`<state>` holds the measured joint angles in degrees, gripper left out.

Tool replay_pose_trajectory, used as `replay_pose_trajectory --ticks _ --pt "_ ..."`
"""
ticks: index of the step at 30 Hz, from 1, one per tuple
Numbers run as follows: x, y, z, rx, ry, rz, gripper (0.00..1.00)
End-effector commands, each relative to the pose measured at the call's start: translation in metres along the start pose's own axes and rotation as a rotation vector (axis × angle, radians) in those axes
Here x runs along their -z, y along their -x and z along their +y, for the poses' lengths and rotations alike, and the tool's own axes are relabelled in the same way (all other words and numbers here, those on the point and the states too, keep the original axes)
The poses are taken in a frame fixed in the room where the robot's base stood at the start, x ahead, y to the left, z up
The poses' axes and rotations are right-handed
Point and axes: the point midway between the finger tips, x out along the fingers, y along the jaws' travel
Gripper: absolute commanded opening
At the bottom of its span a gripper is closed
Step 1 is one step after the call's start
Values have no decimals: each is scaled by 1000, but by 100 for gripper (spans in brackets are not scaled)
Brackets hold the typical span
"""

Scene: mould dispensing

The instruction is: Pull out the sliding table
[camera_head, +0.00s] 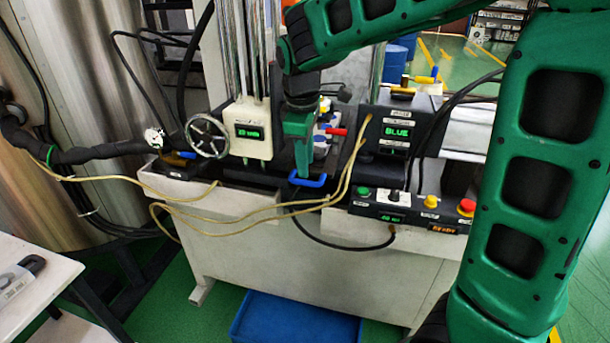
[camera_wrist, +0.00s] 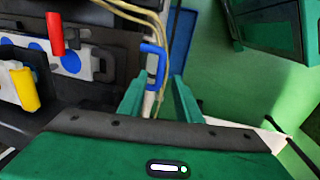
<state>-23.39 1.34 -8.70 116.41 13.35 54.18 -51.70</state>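The sliding table shows a blue U-shaped handle (camera_head: 308,181) on its front, low in the middle of the machine. In the wrist view the handle (camera_wrist: 153,62) stands just ahead of my fingers, in line with the gap between them. My green gripper (camera_head: 303,172) points down at the handle in the head view and hides much of the table behind it. In the wrist view my gripper (camera_wrist: 158,88) has its two fingers apart, with nothing clamped. I cannot tell whether either finger touches the handle.
Yellow hoses (camera_head: 270,205) hang close to the handle. A red lever (camera_wrist: 55,34) and a yellow lever (camera_wrist: 25,88) stand left in the wrist view. A button panel (camera_head: 405,212) sits right, the BLUE display box (camera_head: 396,130) above it. A blue bin (camera_head: 290,322) lies below.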

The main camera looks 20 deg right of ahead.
Motion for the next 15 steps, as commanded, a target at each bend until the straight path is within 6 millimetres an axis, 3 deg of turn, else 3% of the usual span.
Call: replay_pose_trajectory --ticks 6,15 --pt "0 -35 0 2 0 -2 31" --pt "0 -52 0 0 -1 0 31"
